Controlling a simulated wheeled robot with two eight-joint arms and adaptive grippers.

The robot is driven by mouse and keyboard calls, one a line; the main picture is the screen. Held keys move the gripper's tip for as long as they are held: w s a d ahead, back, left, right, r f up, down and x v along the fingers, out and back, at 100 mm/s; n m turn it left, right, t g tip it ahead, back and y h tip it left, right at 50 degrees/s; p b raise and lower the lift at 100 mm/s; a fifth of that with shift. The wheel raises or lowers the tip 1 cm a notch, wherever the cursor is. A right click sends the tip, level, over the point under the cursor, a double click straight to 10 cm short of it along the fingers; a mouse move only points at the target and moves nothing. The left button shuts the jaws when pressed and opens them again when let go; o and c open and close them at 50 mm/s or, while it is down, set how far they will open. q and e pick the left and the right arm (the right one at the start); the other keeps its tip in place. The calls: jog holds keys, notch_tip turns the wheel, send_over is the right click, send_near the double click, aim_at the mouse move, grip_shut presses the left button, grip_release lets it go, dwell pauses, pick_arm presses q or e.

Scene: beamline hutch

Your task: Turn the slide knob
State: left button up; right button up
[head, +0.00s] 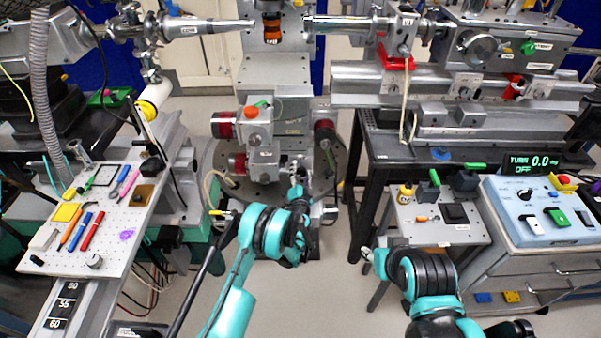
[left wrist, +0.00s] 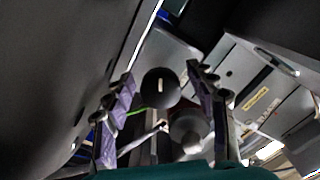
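The knob, a dark round disc with a pale index mark (left wrist: 160,87), shows in the left wrist view between my left gripper's fingertips. I cannot tell whether the fingers touch it. My left gripper (left wrist: 158,80) is open, with purple-grey pads on both sides of the knob. In the head view my left gripper (head: 297,188) is at the central stage column, and the knob cannot be made out there. A display (head: 533,162) at the right reads "TURN 0.0 deg" and "OFF". My right gripper (head: 369,257) is low beside the small control table, its fingers unclear.
The central column carries red-and-black motors (head: 222,125) near my left arm. A pegboard bench with pens (head: 130,210) stands at the left. A control box (head: 545,215) and a grey panel with switches (head: 440,225) stand at the right. Floor shows between the benches.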

pick_arm(q)
notch_tip(320, 180, up, 10)
jog(key=shift+r, duration=0.1)
dwell(0.4)
jog(key=s+f+n+g+p, duration=0.1)
jog(key=s+f+n, duration=0.1)
jog(key=s+d+f+n+g+y, duration=0.1)
jog(key=s+f+n, duration=0.1)
jog(key=s+f+n+g+y+p, duration=0.1)
jog(key=s+f+n+g, duration=0.1)
jog(key=s, duration=0.1)
jog(key=shift+d+f+n+p, duration=0.2)
jog(key=shift+f+n+p, duration=0.1)
jog(key=shift+f, duration=0.4)
jog(key=b+x, duration=0.2)
jog(key=x, duration=0.4)
jog(key=shift+w+f, duration=0.15)
jog(key=shift+f, duration=0.05)
jog(key=shift+w+a+b, duration=0.15)
jog(key=shift+w+b, duration=0.15)
jog(key=shift+w, duration=0.2)
jog(key=c, duration=1.2)
